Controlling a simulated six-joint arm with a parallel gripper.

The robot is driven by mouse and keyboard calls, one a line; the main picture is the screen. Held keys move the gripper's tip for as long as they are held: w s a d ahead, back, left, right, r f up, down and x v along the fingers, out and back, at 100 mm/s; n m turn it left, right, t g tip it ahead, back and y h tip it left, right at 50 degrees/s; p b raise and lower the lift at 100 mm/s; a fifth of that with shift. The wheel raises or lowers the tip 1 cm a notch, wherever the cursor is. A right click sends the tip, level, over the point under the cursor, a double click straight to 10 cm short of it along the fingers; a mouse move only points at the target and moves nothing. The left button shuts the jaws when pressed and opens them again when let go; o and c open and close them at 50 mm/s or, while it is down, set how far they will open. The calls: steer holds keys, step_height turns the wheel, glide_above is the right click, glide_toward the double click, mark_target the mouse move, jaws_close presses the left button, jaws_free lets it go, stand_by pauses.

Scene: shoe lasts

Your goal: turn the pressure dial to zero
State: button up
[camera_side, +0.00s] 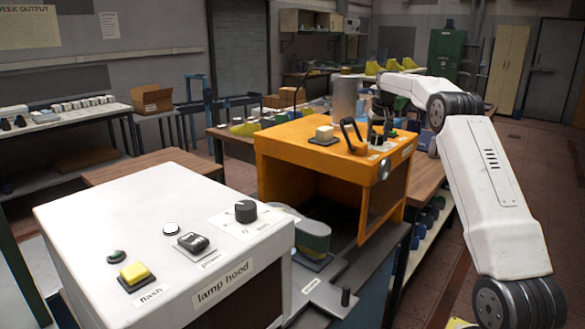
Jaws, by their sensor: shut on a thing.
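The orange machine (285,150) stands in the middle of the view with its front open. My gripper (379,136) points down at the right part of its top. It is shut on the dark pressure dial (376,142) there. The fingers and their shadowy surroundings hide most of the dial, so its pointer and scale cannot be read. The small labels beside it are too small to read.
A dark lever handle (352,134) and a cream button (324,132) sit left of my gripper. A small green button (393,134) is close on its right. A grey cylinder (346,97) rises behind. The white lamp hood (110,215) with its own black knob (245,211) stands front left.

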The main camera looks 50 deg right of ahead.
mark_target(377, 135)
steer(key=n+y, duration=0.1)
steer(key=n, duration=0.4)
steer(key=shift+t, duration=0.3)
steer(key=o, duration=0.9)
steer(key=shift+r, duration=0.1)
steer(key=shift+w+d+v, duration=0.1)
steer(key=shift+w+v, duration=0.05)
steer(key=shift+v, duration=0.65)
steer(key=shift+w+d+v, duration=0.1)
steer(key=shift+w+v, duration=0.1)
steer(key=shift+v, duration=0.55)
steer(key=shift+w+v, duration=0.15)
steer(key=shift+v, duration=0.65)
steer(key=shift+r, duration=0.1)
steer(key=shift+w, duration=0.1)
